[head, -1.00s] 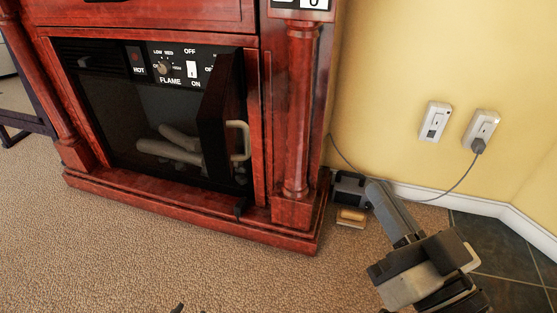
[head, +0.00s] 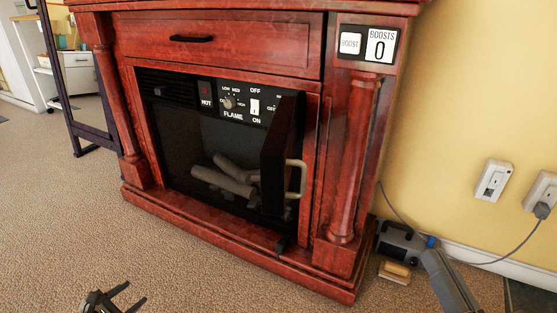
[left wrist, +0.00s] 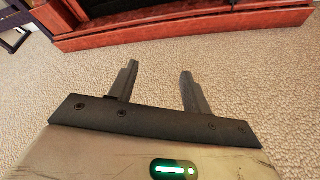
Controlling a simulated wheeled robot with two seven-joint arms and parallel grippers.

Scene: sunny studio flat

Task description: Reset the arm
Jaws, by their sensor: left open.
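My left gripper (head: 132,294) shows at the bottom left of the head view, over the carpet in front of the fireplace. In the left wrist view my left gripper (left wrist: 160,72) has its two dark fingers spread apart. Nothing is between them, and only carpet lies beyond. It is apart from the fireplace. My right gripper is not in view.
A red wooden fireplace cabinet (head: 215,58) stands ahead, its small dark glass door (head: 282,150) swung open. A grey vacuum-like device (head: 402,243) and a wooden-backed brush (head: 394,271) lie right of it. A cord runs to a wall outlet (head: 492,180). The carpet (head: 215,265) in front is clear.

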